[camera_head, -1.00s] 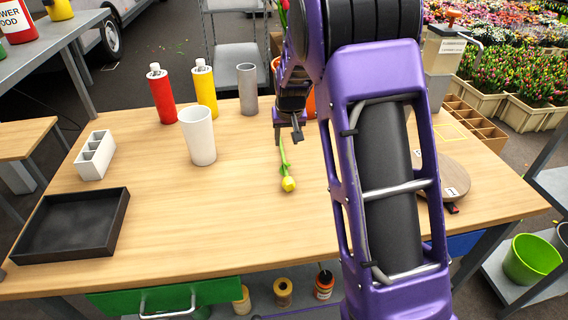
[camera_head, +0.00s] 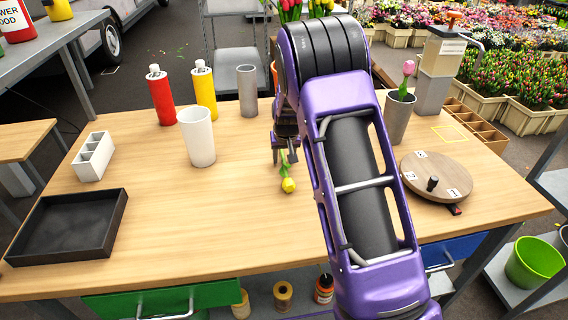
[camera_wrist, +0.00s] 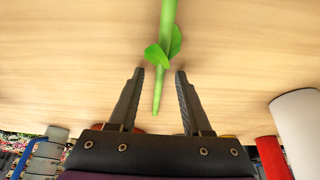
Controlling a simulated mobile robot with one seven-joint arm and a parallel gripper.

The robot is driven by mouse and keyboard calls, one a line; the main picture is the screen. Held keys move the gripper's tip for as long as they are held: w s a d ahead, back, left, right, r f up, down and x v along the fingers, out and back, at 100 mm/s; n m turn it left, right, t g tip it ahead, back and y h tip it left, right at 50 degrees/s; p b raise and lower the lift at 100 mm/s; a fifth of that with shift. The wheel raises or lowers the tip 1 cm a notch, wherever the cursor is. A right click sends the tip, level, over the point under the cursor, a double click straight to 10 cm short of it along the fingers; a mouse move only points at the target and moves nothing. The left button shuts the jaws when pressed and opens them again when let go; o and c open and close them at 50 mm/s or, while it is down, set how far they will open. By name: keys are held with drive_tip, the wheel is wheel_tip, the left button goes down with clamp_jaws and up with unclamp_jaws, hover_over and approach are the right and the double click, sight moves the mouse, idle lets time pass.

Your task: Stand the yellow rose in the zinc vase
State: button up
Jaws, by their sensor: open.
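The yellow flower (camera_head: 288,185), which looks like a tulip, lies on the wooden table with its head towards the front edge. My gripper (camera_head: 285,158) is over its stem. In the wrist view my gripper (camera_wrist: 160,72) is open, and the green stem (camera_wrist: 167,25) with small leaves runs between the fingers, touching neither. The flower's head is out of that view. A plain grey cylindrical vase (camera_head: 247,90) stands upright at the back. Another grey vase (camera_head: 397,118), right of my arm, holds a pink tulip. I cannot tell which one is the zinc vase.
A white vase (camera_head: 197,137), a red bottle (camera_head: 162,97) and a yellow bottle (camera_head: 205,92) stand left of my gripper. A black tray (camera_head: 68,226) and white divided holder (camera_head: 93,156) are at left. A round numbered board (camera_head: 436,172) is at right. The front middle is clear.

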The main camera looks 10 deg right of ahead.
drive_tip(key=shift+c, duration=0.3)
clamp_jaws()
